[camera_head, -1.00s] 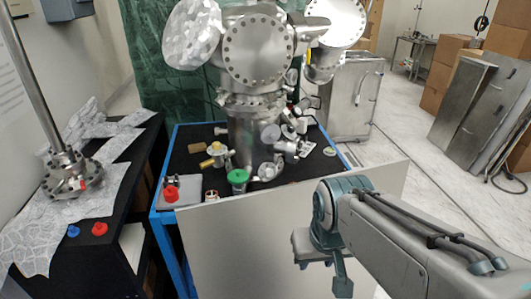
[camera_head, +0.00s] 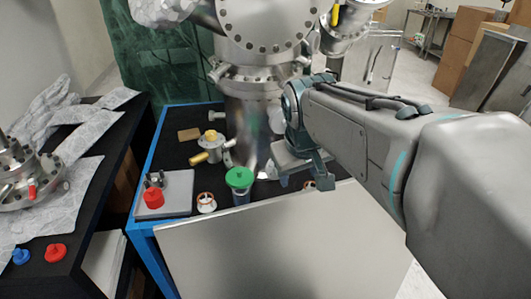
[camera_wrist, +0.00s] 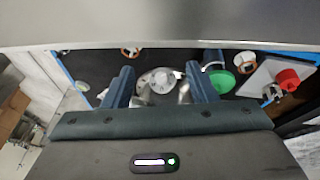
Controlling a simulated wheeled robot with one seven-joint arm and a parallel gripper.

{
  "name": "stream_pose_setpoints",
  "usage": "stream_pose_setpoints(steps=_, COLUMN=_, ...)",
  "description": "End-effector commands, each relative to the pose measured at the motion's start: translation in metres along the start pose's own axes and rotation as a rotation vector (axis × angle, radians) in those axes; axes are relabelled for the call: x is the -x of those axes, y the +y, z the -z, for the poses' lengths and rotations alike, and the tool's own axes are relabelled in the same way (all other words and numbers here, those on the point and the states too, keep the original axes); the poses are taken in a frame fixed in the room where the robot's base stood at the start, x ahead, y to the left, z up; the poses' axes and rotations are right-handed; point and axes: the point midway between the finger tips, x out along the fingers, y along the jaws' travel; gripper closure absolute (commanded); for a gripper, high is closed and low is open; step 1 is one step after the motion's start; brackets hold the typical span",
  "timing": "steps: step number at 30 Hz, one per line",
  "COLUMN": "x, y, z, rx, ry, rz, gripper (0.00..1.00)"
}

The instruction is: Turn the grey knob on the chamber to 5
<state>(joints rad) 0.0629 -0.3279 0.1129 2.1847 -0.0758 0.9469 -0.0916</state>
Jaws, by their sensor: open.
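The chamber (camera_head: 250,110) is a tall silver steel vessel standing on the black tabletop. In the wrist view, a round grey metal part with a pale grey knob (camera_wrist: 160,80) at its centre lies between my two fingers; it looks like the grey knob. My gripper (camera_head: 297,177) is open and points down beside the lower right of the chamber. Its fingers (camera_wrist: 160,74) stand on either side of the grey knob with gaps visible. I cannot tell whether they are level with it. In the head view my gripper and arm hide the knob, and I can read no dial numbers.
A green knob (camera_head: 239,178) stands just left of my gripper, close to one finger in the wrist view (camera_wrist: 222,81). A pale panel (camera_head: 270,245) runs along the table's front edge.

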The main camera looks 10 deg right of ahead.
Motion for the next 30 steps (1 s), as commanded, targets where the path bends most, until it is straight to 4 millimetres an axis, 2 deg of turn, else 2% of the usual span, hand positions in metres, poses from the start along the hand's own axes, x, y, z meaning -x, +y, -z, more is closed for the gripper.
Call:
stream_pose_setpoints(steps=1, x=-0.024, y=-0.002, z=0.010, rx=0.031, ry=0.013, rz=-0.012, gripper=0.48)
stream_pose_setpoints(steps=6, x=-0.046, y=-0.002, z=0.053, rx=0.138, ry=0.059, rz=-0.046, gripper=0.48)
stream_pose_setpoints(steps=12, x=-0.062, y=-0.003, z=0.089, rx=0.226, ry=0.099, rz=-0.071, gripper=0.48)
stream_pose_setpoints(steps=16, x=-0.065, y=-0.003, z=0.102, rx=0.254, ry=0.114, rz=-0.078, gripper=0.48)
stream_pose_setpoints(steps=22, x=-0.075, y=-0.003, z=0.107, rx=0.266, ry=0.117, rz=-0.081, gripper=0.48)
stream_pose_setpoints(steps=26, x=-0.098, y=-0.002, z=0.109, rx=0.266, ry=0.115, rz=-0.080, gripper=0.48)
stream_pose_setpoints(steps=30, x=-0.129, y=0.000, z=0.113, rx=0.265, ry=0.115, rz=-0.079, gripper=0.48)
